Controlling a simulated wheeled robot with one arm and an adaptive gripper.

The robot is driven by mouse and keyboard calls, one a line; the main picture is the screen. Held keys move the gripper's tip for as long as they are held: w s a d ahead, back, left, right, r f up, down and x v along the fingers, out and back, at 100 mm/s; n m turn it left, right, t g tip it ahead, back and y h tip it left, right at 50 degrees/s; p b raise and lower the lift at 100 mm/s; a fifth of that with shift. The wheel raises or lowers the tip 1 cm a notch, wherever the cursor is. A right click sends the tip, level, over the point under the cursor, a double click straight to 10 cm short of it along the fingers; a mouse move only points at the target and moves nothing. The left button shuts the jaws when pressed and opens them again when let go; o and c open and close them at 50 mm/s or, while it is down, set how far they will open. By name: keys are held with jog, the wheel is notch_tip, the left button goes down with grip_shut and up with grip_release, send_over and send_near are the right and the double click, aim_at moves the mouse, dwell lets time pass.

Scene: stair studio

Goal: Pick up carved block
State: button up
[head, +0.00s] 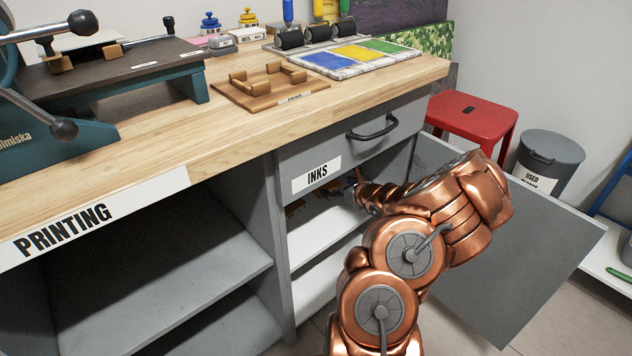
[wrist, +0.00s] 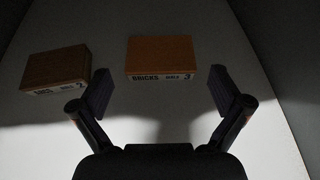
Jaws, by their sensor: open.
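Two wooden blocks lie on the white shelf (wrist: 150,115) in the wrist view. One is a brown block (wrist: 56,68) at the left with a label partly readable, ending in 2. The other is an orange-brown block (wrist: 160,56) labelled "BRICKS" and "3". My gripper (wrist: 163,88) is open and empty, its fingers pointing at the "BRICKS" block, which lies just beyond and between the fingertips. The left block is outside the left finger. Carved faces cannot be made out. In the head view my gripper (head: 352,190) reaches into the cabinet under the "INKS" drawer, and the blocks there are mostly hidden.
The shelf (head: 322,232) sits below the "INKS" drawer (head: 350,150). An open grey cabinet door (head: 520,250) stands to the right of my arm. A red stool (head: 470,115) and a grey bin (head: 548,160) are behind it. Cabinet walls border the shelf closely.

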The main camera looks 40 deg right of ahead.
aim_at(325, 187)
jog(key=shift+b+x, duration=1.45)
jog(key=shift+x, duration=1.75)
jog(key=shift+w, duration=0.4)
jog(key=c, duration=0.8)
